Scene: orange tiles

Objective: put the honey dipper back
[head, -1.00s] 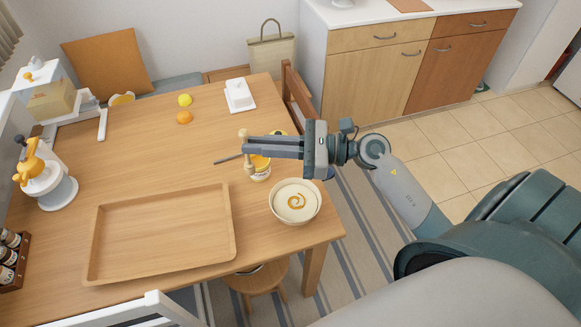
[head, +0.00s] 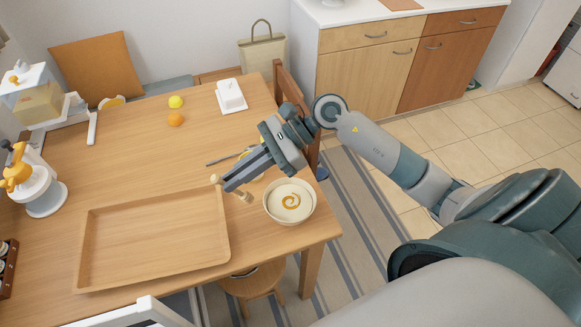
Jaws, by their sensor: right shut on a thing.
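The honey dipper (head: 245,196) is pale wood and shows on both sides of my right gripper's tips. My right gripper (head: 231,184) is shut on it and holds it tilted, close to lying flat, just left of the bowl. A cream bowl (head: 273,214) with a golden swirl on its contents stands near the table's right front corner. The honey jar is mostly hidden behind my right gripper; only bits of yellow show around the gripper. My left gripper is not in view.
A wooden tray (head: 152,240) lies at the front of the table (head: 150,150). A yellow fruit (head: 175,102), an orange fruit (head: 175,119) and a white butter dish (head: 230,96) are farther back. A chair (head: 290,95) stands at the right edge. The table's middle is clear.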

